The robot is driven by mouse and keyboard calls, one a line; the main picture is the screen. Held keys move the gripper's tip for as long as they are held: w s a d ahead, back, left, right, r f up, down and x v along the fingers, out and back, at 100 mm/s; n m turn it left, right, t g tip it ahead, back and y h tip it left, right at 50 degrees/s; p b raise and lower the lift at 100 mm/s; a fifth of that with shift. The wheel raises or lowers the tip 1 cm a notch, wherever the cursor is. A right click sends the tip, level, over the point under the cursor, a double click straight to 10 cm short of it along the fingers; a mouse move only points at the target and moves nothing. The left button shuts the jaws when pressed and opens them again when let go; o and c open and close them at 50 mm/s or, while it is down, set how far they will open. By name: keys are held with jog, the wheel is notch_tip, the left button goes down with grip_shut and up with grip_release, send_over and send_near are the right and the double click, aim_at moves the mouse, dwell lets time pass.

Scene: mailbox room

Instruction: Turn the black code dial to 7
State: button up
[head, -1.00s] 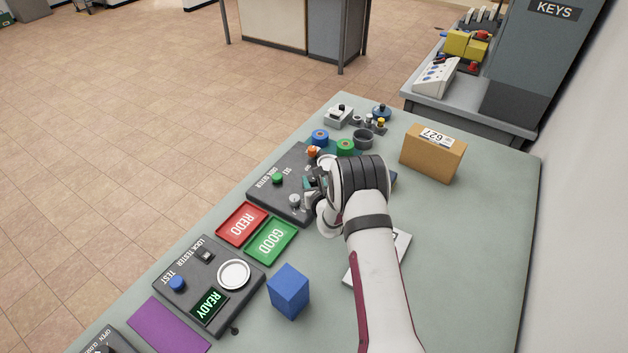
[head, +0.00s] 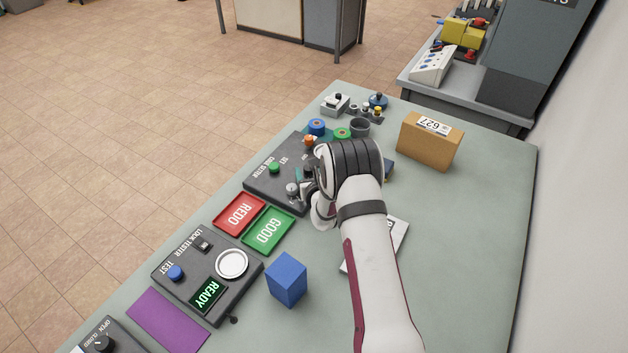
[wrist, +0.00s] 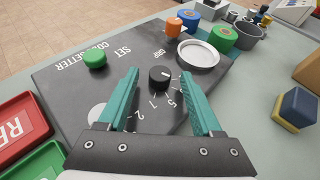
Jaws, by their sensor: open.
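The code setter (head: 262,183) is a dark grey box with a green button (head: 274,168) at its left. In the wrist view its black code dial (wrist: 159,78) stands on the top face, with white numbers around its near side and a light mark on its top. My gripper (wrist: 160,82) is open, with one teal finger on each side of the dial and apart from it. A silver knob (head: 292,189) shows beside my gripper, and a round silver plate (wrist: 198,54) lies beyond the dial.
Red REDO (head: 239,214) and green GOOD (head: 268,231) trays lie near the setter. The lock tester (head: 208,272) reads READY. A blue block (head: 286,279), a cardboard box (head: 430,140) and several small parts stand around.

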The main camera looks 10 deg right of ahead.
jog(key=v, duration=1.4)
jog(key=shift+s, duration=0.2)
jog(key=shift+d+r, duration=0.1)
jog(key=w+f, duration=0.2)
jog(key=w, duration=0.3)
jog(key=w+f+n+y, duration=0.1)
jog(key=w+f, duration=0.1)
jog(key=w, duration=0.2)
jog(key=w+d+f+y, duration=0.1)
jog(key=w+f, duration=0.1)
jog(key=w, duration=0.3)
jog(key=shift+w+n, duration=0.3)
